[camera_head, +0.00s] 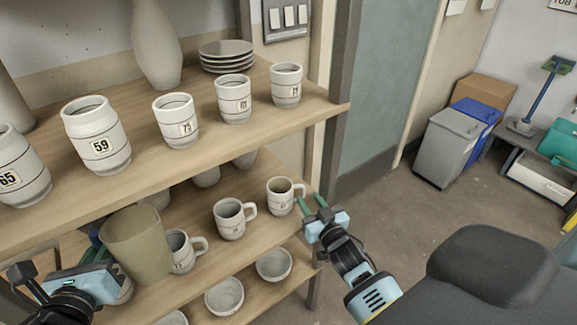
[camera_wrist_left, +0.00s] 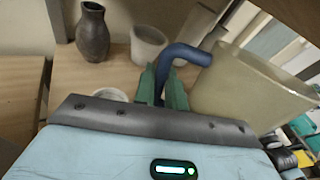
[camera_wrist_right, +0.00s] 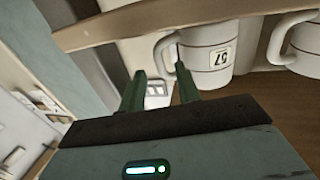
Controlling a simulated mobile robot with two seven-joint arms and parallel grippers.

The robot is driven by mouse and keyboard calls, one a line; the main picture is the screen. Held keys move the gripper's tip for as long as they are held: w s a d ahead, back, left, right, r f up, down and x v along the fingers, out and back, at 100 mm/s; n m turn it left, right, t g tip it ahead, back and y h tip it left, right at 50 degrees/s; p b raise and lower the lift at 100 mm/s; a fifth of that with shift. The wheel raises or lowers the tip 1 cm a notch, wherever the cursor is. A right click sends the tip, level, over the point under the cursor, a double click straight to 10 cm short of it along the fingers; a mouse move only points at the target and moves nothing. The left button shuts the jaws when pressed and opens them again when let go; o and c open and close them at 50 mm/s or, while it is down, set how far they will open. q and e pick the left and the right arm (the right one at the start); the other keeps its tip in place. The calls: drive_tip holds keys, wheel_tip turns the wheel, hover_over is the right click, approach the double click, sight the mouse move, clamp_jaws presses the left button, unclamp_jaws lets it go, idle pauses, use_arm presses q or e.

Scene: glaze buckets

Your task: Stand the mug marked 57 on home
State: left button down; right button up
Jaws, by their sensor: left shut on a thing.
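A white mug with a label that looks like 57 (camera_wrist_right: 218,57) stands at the right end of the middle shelf; it also shows in the head view (camera_head: 280,196). Its handle points toward my right gripper (camera_head: 311,203). That gripper is open, with its fingertips (camera_wrist_right: 160,68) at the handle; contact cannot be told. My left gripper (camera_wrist_left: 165,80) is shut on the blue handle (camera_wrist_left: 185,52) of a tan bucket (camera_head: 138,243). The bucket is in front of the shelf and hides part of the mugs behind it. I cannot make out a place marked home.
The top shelf (camera_head: 205,140) bears several handleless mugs, a vase (camera_head: 157,45) and stacked plates (camera_head: 226,55). Another handled mug (camera_head: 230,219) stands left of the labelled mug. Bowls (camera_head: 274,265) sit on the shelf below. Floor right of the shelving is clear near the grey bin (camera_head: 447,148).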

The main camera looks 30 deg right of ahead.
drive_tip(key=s+a, duration=0.1)
drive_tip(key=s, duration=0.7)
drive_tip(key=shift+s+a, duration=0.2)
drive_tip(key=shift+s, duration=0.2)
drive_tip(key=s+a+f+n+g+y, duration=0.1)
drive_tip(key=s+a+f+g, duration=0.2)
drive_tip(key=s, duration=0.8)
drive_tip(key=s+a+f+n+g+y, duration=0.1)
drive_tip(key=s+a+f+g+y, duration=0.1)
drive_tip(key=s+a+f+g, duration=0.2)
drive_tip(key=s+a+f+n+g+y, duration=0.1)
drive_tip(key=s+a+f+g, duration=0.2)
drive_tip(key=s+a+f, duration=0.5)
drive_tip(key=s+f, duration=0.2)
drive_tip(key=s, duration=0.8)
drive_tip(key=shift+s+a+f+n+g+y, duration=0.15)
drive_tip(key=shift+a+n+g+y, duration=0.15)
drive_tip(key=shift+g+y, duration=0.1)
use_arm(q)
drive_tip(key=shift+s, duration=0.1)
